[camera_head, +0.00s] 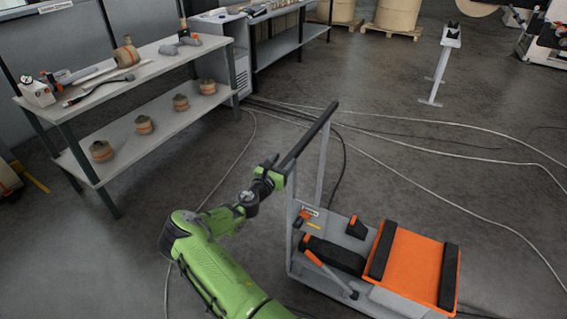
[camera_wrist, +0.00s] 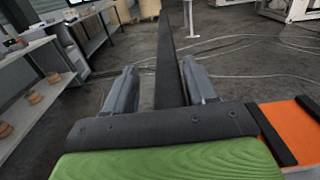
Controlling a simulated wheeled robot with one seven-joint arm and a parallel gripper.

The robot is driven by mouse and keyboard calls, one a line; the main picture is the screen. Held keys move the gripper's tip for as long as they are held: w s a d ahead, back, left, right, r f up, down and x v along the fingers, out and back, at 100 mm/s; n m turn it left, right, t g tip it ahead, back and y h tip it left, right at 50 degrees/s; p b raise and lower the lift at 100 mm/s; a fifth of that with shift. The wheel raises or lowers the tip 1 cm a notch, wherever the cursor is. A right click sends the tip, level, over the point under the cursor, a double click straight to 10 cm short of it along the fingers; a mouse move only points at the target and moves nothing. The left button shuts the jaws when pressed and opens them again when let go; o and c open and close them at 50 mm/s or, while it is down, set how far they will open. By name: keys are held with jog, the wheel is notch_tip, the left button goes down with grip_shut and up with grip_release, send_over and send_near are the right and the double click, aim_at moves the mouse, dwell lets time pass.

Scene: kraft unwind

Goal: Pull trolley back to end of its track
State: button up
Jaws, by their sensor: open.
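The trolley (camera_head: 380,294) stands on the floor at the lower right of the head view. It has a grey frame, an orange top with black strips, and a tall handle with a black bar (camera_head: 312,130). My gripper (camera_head: 283,170) is at the near lower end of that bar. In the wrist view the bar (camera_wrist: 169,62) runs lengthwise between the two grey fingers of my gripper (camera_wrist: 162,80), with visible gaps on both sides. The fingers are open. The orange trolley top (camera_wrist: 288,125) shows at the right of the wrist view. The trolley's track cannot be made out.
A two-level bench (camera_head: 150,70) with tools and several small rolls stands at the left. Cables (camera_head: 420,185) lie across the floor. A grey stand (camera_head: 441,65) and large rolls (camera_head: 397,14) on pallets are at the back. The floor between is mostly clear.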

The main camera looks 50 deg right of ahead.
jog(key=shift+s, duration=0.15)
jog(key=s+a, duration=0.2)
jog(key=a, duration=1.3)
jog(key=shift+s+a+p, duration=0.2)
jog(key=shift+a+p, duration=0.1)
jog(key=shift+p, duration=0.15)
